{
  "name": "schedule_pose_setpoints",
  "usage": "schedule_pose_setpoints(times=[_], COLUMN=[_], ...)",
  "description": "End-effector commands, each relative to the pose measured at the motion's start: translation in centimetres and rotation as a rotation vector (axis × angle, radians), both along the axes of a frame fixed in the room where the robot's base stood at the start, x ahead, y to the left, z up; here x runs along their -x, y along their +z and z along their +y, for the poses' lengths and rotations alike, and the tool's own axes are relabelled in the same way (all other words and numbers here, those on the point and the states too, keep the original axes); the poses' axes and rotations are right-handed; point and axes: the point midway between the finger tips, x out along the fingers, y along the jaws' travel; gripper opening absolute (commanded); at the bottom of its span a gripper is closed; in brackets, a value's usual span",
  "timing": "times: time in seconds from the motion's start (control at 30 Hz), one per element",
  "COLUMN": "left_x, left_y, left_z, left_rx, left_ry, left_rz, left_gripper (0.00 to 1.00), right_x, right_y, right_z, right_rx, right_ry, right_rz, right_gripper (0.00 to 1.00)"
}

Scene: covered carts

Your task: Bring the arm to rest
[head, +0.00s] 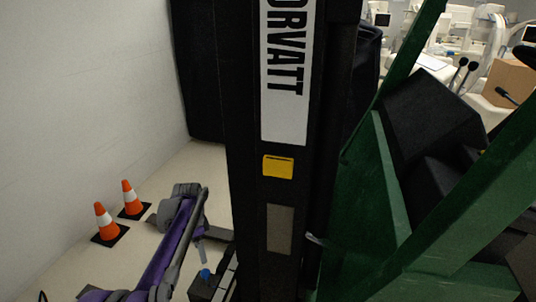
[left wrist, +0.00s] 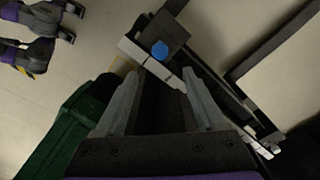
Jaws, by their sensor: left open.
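My left arm, purple and grey (head: 168,245), comes in from the lower left of the head view and bends at a grey joint. My left gripper (head: 202,254) hangs low beside a tall black upright, small and partly unclear there. In the left wrist view its two grey fingers (left wrist: 163,76) are apart, and I see nothing held between them. A blue round knob (left wrist: 160,50) on a dark box lies beyond the fingertips. A purple and grey arm part with dark finger-like ends (left wrist: 45,42) shows at the upper left; I cannot tell its jaw state.
Two orange and white cones (head: 106,222) (head: 131,199) stand on the floor by the white wall (head: 80,90). A green frame (head: 385,190) with black bulky forms (head: 430,115) fills the right. Pale floor is open around the cones.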

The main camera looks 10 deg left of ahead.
Motion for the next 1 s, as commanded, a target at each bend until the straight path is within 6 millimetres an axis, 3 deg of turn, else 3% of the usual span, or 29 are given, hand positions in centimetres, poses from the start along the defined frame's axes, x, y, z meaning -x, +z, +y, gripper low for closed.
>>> schedule_pose_setpoints(times=[0.13,0.23,0.4,0.53,0.73,0.9,1.0], left_x=[1.3,3.4,8.4,12.7,19.7,24.9,27.0], left_y=[2.4,5.2,9.7,12.0,13.7,13.5,13.0], left_z=[-1.5,-3.5,-7.2,-9.7,-12.8,-14.6,-15.2], left_rx=[-0.004,-0.009,-0.004,0.015,0.070,0.132,0.166], left_ry=[0.046,0.118,0.273,0.392,0.574,0.715,0.776], left_rz=[-0.025,-0.065,-0.149,-0.215,-0.313,-0.383,-0.412], left_gripper=[0.71,0.71,0.71,0.71,0.71,0.71,0.71], right_x=[-0.1,-0.1,-0.4,-0.6,-1.1,-1.5,-1.8], right_y=[0.9,2.0,4.0,5.4,7.8,9.7,10.6], right_z=[0.0,0.0,0.0,0.0,0.0,0.0,0.0], right_rx=[0.000,0.000,0.000,0.000,0.000,0.000,0.000], right_ry=[0.000,0.000,0.000,0.000,0.000,0.000,0.000], right_rz=[-0.003,-0.006,-0.012,-0.018,-0.027,-0.036,-0.040], right_gripper=[0.40,0.40,0.40,0.40,0.40,0.40,0.40])
